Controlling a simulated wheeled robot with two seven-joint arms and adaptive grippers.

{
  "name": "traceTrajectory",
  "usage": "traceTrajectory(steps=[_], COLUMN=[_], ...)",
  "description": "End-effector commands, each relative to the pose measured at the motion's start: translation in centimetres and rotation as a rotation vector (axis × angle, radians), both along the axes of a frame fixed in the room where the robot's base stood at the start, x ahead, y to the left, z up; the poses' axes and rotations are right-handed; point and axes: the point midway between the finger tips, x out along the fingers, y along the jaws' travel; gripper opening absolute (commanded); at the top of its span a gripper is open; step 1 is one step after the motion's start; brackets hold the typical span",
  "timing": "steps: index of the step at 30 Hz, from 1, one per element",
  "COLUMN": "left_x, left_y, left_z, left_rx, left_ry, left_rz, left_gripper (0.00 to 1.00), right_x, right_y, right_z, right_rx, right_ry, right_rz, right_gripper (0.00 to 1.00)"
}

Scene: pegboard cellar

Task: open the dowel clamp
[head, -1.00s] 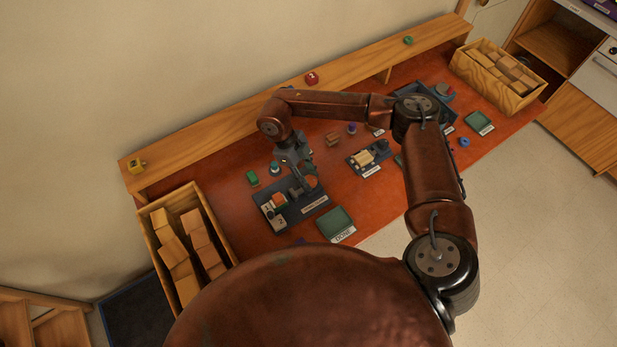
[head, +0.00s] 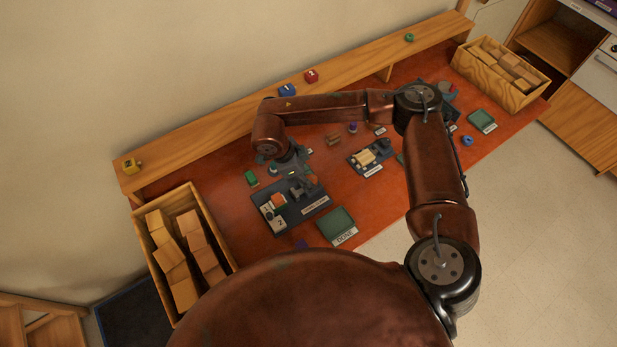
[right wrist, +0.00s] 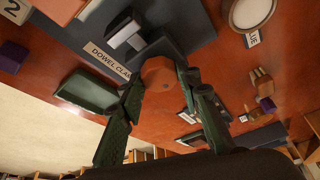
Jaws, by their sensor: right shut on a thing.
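The dowel clamp (head: 297,211) is a dark slate base with a grey block on it and a "DOWEL CLAMP" label at its front edge. In the right wrist view the clamp (right wrist: 178,25) fills the top middle. An orange, many-sided knob (right wrist: 160,72) shows beside its grey block. My right gripper (right wrist: 163,82) is shut on this knob, one finger at each side. In the head view the right gripper (head: 307,181) is over the clamp's right end, its fingers partly hidden. How far the clamp stands open cannot be told. My left gripper is not in view.
A green "DONE" tray (head: 336,222) lies in front of the clamp. A green block (head: 252,178) stands behind its left end. A crate of wooden blocks (head: 219,222) borders the left. Another fixture (head: 384,162) stands to the right. A raised shelf (head: 210,131) runs along the back.

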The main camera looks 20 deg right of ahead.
Motion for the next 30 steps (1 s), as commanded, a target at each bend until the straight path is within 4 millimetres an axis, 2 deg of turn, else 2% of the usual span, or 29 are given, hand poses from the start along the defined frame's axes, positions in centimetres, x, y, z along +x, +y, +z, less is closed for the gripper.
traceTrajectory(steps=[13, 14, 15, 21, 30], left_x=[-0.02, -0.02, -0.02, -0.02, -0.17], left_y=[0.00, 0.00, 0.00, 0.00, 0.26], left_z=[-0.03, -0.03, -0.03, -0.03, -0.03], left_rx=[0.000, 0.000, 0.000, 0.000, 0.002], left_ry=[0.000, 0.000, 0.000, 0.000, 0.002], left_rz=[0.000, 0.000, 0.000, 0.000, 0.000], left_gripper=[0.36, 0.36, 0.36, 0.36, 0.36], right_x=[0.03, 0.03, 0.03, 0.01, 0.04], right_y=[-0.08, -0.08, -0.08, -0.04, 0.08], right_z=[0.04, 0.04, 0.04, 0.02, 0.21], right_rx=[-0.002, -0.002, -0.002, -0.001, 0.000], right_ry=[0.000, 0.000, 0.000, 0.000, -0.001], right_rz=[0.010, 0.010, 0.010, 0.009, 0.009], right_gripper=[0.07, 0.33, 0.36, 0.48, 0.48])
